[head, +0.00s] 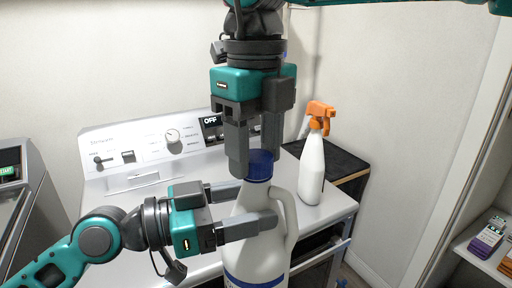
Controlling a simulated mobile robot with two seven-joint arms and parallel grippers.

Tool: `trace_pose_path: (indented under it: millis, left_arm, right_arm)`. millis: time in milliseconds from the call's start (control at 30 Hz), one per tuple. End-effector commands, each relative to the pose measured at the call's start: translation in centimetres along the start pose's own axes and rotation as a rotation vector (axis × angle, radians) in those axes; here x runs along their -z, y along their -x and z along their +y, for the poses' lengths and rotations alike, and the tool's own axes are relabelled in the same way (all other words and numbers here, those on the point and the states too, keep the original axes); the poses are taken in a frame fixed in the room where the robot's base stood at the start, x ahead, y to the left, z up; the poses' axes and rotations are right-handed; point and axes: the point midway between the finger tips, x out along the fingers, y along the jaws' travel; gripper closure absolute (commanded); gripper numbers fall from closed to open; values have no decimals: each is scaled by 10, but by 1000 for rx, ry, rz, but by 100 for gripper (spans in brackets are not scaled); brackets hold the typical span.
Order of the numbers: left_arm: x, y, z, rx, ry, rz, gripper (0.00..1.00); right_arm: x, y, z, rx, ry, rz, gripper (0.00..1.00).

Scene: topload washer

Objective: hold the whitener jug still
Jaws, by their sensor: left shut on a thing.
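The whitener jug (252,258) is a white bottle with a handle on its right side and a blue cap (260,165). It stands upright in front of the washer in the head view. My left gripper (258,205) comes in from the left and is shut on the jug's upper body, one finger behind it and one across its front. My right gripper (254,160) points down from above, its fingers at the blue cap. Whether its fingers grip the cap or only stand around it, I cannot tell. The jug's base is out of view.
The washer (130,185) with its control panel (150,145) is behind the jug. A white spray bottle (312,165) with an orange head stands on its right side. A shelf with small boxes (488,238) is at the far right. Another appliance (25,205) is at the left edge.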

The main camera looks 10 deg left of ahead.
Motion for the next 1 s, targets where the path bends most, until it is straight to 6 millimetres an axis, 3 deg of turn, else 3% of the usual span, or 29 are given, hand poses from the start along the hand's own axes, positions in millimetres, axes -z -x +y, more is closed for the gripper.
trace_pose_path:
  millis: [33,233,567,1000]
  left_arm:
    - [8,0,0,3,-7,19,100]
    - [8,0,-1,5,-7,19,100]
    - [8,1,-1,5,-7,19,100]
    - [8,1,-1,5,-7,19,100]
  right_arm:
    - [0,1,0,0,1,1,44]
    - [1,0,0,0,2,4,26]
    - [0,7,0,0,3,4,26]
    - [-1,92,0,-1,2,2,26]
